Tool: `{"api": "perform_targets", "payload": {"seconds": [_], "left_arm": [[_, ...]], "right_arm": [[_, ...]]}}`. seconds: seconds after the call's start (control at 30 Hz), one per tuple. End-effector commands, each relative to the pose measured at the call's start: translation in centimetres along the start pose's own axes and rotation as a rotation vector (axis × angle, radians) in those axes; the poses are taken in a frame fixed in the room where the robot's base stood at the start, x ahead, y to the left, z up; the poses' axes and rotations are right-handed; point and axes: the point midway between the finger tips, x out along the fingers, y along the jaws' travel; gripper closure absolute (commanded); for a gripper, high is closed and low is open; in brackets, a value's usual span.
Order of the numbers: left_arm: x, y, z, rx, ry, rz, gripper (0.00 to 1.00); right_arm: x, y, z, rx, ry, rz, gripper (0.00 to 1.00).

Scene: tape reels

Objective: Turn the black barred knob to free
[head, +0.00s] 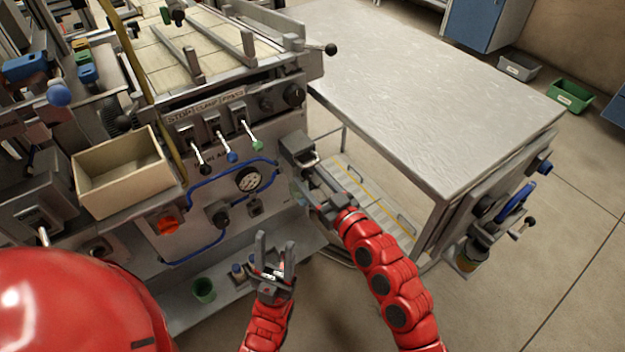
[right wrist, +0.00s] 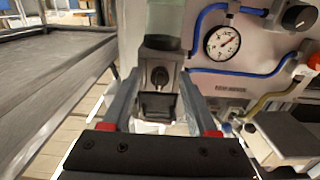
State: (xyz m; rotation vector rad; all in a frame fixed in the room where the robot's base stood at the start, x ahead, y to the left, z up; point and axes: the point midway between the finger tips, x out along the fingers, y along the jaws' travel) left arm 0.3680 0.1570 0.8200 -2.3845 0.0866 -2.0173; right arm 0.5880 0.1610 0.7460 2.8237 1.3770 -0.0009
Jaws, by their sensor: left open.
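A black knob (head: 218,215) with a bar grip sits on the grey machine panel, below and left of the gauge; it also shows at the top right of the right wrist view (right wrist: 299,15). A smaller dark knob (right wrist: 160,75) sits on a grey box between my right fingers. I cannot tell for sure which is the task's knob. My left gripper (head: 274,242) is open and empty, in front of the panel, below and right of the black knob. My right gripper (right wrist: 158,85) is spread around the grey box; contact is unclear.
The gauge (head: 249,179), blue hoses (head: 232,165) and orange knob (head: 166,223) are on the panel. Three small levers (head: 231,156) stick out above. A metal table (head: 440,90) stands to the right.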

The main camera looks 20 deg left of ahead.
Motion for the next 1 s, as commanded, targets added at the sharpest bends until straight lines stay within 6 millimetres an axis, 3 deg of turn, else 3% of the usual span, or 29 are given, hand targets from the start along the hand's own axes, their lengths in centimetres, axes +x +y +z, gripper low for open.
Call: {"api": "perform_targets", "payload": {"seconds": [0.07,0.3,0.7,1.0], "left_arm": [[0.0,0.0,0.0,0.0,0.0,0.0,0.5],[0.0,0.0,0.0,0.0,0.0,0.0,0.5],[-0.09,0.01,0.02,0.0,0.0,0.0,0.5],[-0.53,0.03,0.09,0.0,0.0,0.0,0.5]], "right_arm": [[-0.01,0.01,-0.01,0.0,0.0,0.0,0.56],[-0.02,0.01,-0.03,0.0,0.0,0.0,0.99],[-0.03,0.04,-0.04,0.023,0.001,0.001,1.0],[-0.06,0.14,-0.12,0.185,0.005,0.003,1.0]]}}
